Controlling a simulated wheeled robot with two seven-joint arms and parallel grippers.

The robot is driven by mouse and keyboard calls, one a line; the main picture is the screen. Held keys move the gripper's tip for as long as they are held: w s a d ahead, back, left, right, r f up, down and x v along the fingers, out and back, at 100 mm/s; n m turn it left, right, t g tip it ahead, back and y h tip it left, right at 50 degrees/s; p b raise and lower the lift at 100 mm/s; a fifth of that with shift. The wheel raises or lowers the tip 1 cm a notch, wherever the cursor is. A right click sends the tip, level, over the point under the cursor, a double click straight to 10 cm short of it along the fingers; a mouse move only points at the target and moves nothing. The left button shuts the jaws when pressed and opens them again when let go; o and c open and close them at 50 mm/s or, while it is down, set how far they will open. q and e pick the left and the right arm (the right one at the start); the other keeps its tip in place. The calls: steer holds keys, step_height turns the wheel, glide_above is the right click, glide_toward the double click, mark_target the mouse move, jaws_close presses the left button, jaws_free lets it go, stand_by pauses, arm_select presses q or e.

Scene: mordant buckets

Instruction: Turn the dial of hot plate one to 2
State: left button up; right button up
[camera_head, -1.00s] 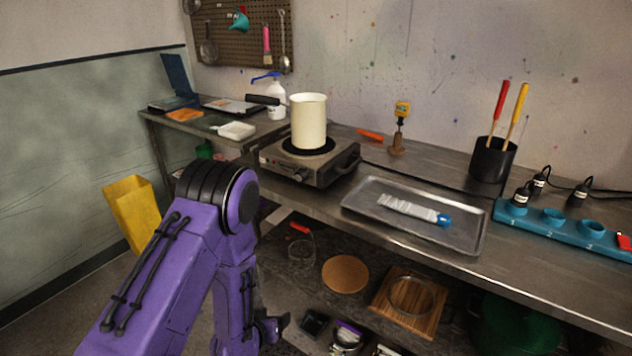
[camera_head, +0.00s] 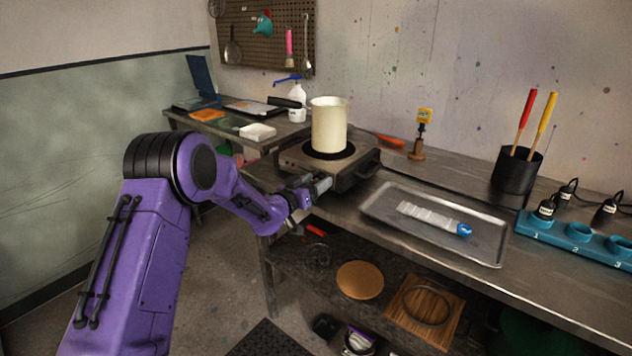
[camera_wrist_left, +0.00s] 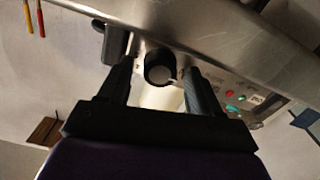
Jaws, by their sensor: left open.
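Hot plate one (camera_head: 358,178) is a grey metal box with a black burner, on the bench. A cream pot (camera_head: 329,125) stands on the burner. My left gripper (camera_head: 322,185) is at the front panel of the hot plate and hides the dial in the head view. Gaps show on both sides of the dial, and I cannot see contact. My right gripper is not in view.
A metal tray (camera_head: 376,212) with a blue-capped tube (camera_head: 430,217) lies right of the hot plate. A black holder (camera_head: 515,172) with two handles and a blue power strip (camera_head: 560,236) are farther right. A side table (camera_head: 181,119) is at left.

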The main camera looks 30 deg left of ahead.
arm_select(q)
steer(key=shift+w, duration=0.1)
steer(key=c, duration=1)
steer(key=shift+d, duration=0.2)
steer(key=shift+c, duration=0.2)
steer(key=shift+a, duration=0.15)
steer(key=shift+f+m+b, duration=0.15)
steer(key=shift+m+b, duration=1.1)
steer(key=shift+m, duration=0.55)
steer(key=m+b, duration=0.2)
steer(key=m, duration=0.1)
steer(key=shift+m+b, duration=0.3)
steer(key=shift+m, duration=0.1)
steer(key=m+b, duration=0.3)
steer(key=m, duration=0.1)
steer(key=shift+m+b, duration=1.25)
steer(key=shift+m, duration=0.15)
